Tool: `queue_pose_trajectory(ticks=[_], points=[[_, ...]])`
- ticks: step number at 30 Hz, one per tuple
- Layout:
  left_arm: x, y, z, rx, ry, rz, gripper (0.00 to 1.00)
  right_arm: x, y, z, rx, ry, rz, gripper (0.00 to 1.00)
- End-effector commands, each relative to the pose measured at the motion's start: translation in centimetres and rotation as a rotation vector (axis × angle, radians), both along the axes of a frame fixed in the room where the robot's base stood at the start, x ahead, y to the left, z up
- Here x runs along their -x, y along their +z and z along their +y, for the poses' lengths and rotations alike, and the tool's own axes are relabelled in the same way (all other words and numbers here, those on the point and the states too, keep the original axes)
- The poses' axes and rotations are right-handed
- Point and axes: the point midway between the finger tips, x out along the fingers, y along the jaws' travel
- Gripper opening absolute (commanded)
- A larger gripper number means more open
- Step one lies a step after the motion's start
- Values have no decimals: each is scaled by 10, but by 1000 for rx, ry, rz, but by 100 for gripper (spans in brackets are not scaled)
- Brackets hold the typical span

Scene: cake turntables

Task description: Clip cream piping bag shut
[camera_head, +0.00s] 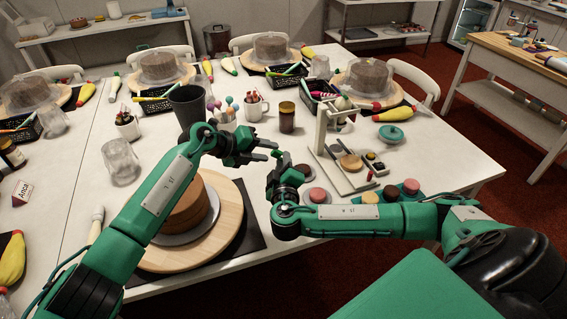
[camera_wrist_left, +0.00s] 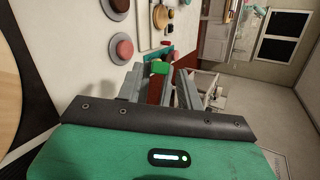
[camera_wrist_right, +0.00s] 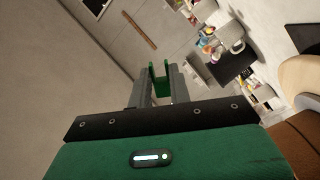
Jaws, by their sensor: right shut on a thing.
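My right gripper (camera_head: 280,168) is shut on a small green clip (camera_wrist_right: 160,75), which stands up between its fingertips. My left gripper (camera_head: 268,150) is close beside it above the table; its fingers look apart in the left wrist view (camera_wrist_left: 162,82). A green piece (camera_wrist_left: 160,68) shows between those fingertips; I cannot tell if they touch it. Yellow bag-shaped things with red ends lie around the table, one at the left edge (camera_head: 12,258) and one at the right (camera_head: 393,114). A pale slim item (camera_head: 97,225) lies left of the front cake. I cannot tell which is the cream piping bag.
A brown cake (camera_head: 190,212) stands on a round wooden turntable (camera_head: 232,235) under my left arm. A tall dark cup (camera_head: 187,108), a brown jar (camera_head: 287,117) and a wooden stand (camera_head: 322,130) are behind the grippers. Macarons (camera_head: 318,195) lie near my right forearm.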

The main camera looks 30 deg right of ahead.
Motion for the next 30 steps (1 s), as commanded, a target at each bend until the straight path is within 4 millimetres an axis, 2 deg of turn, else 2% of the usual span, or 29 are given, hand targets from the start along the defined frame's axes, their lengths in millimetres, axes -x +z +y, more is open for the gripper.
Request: queue_pose_trajectory(ticks=[6,15,20,24,25,27,28,30], points=[[1,-7,-11,0,1,1,37,0,0,0,0,0,0,7],[1,-8,-13,0,0,0,37,0,0,0,0,0,0,7],[1,-8,-13,0,0,0,8,0,0,0,0,0,0,7],[1,-8,-13,0,0,0,5,0,0,0,0,0,0,7],[1,-8,-12,0,0,0,5,0,0,0,0,0,0,23],[1,-8,-13,0,0,0,5,0,0,0,0,0,0,37],[1,-8,-13,0,0,0,5,0,0,0,0,0,0,43],[1,-8,-13,0,0,0,5,0,0,0,0,0,0,45]])
